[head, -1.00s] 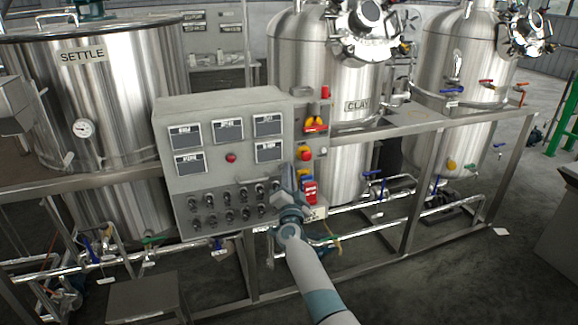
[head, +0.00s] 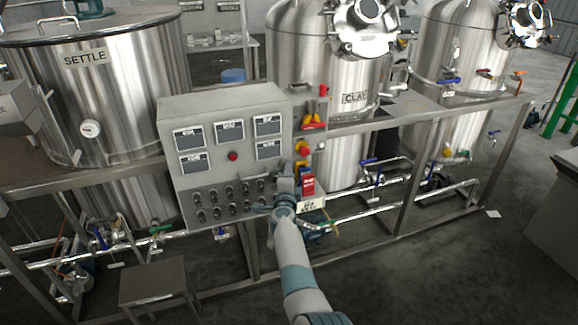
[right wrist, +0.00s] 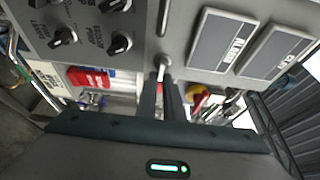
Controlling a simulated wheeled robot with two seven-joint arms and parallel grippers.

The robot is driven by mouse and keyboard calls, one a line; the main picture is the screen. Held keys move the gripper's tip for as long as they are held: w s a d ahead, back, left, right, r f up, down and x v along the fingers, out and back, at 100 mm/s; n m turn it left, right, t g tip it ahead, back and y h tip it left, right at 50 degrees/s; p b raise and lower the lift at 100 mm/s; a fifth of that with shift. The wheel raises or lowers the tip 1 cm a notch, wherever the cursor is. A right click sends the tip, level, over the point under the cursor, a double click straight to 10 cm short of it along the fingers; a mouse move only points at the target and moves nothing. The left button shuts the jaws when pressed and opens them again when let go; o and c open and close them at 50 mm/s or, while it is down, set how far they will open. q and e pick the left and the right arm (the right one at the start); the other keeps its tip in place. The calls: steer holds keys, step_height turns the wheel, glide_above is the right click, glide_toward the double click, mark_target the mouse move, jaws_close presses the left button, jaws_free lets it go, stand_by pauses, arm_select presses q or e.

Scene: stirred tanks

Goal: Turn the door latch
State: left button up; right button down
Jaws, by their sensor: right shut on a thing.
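The grey control box (head: 225,100) stands in the middle of the head view, with screens, a red lamp and rows of black knobs on its front. My right gripper (head: 286,186) is at the box's lower right edge and hides the latch there in this view. In the right wrist view, the two dark fingers of my right gripper (right wrist: 162,88) are shut on a small metal door latch (right wrist: 162,68) at the edge of the box's front. The fingers cover part of the latch. My left gripper is not in view.
Right of the box are red and yellow switches (head: 307,185). A settle tank (head: 125,100) stands at left and a clay tank (head: 300,60) behind. A metal frame rail (head: 400,128) and pipes run along the tanks. A low step (head: 155,280) stands at front left.

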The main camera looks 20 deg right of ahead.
steer(key=shift+a+f, duration=0.15)
steer(key=shift+a, duration=0.15)
steer(key=c, duration=1.9)
jaws_free()
steer(key=shift+o, duration=0.2)
steer(key=shift+w+a, duration=0.1)
steer(key=shift+w, duration=0.05)
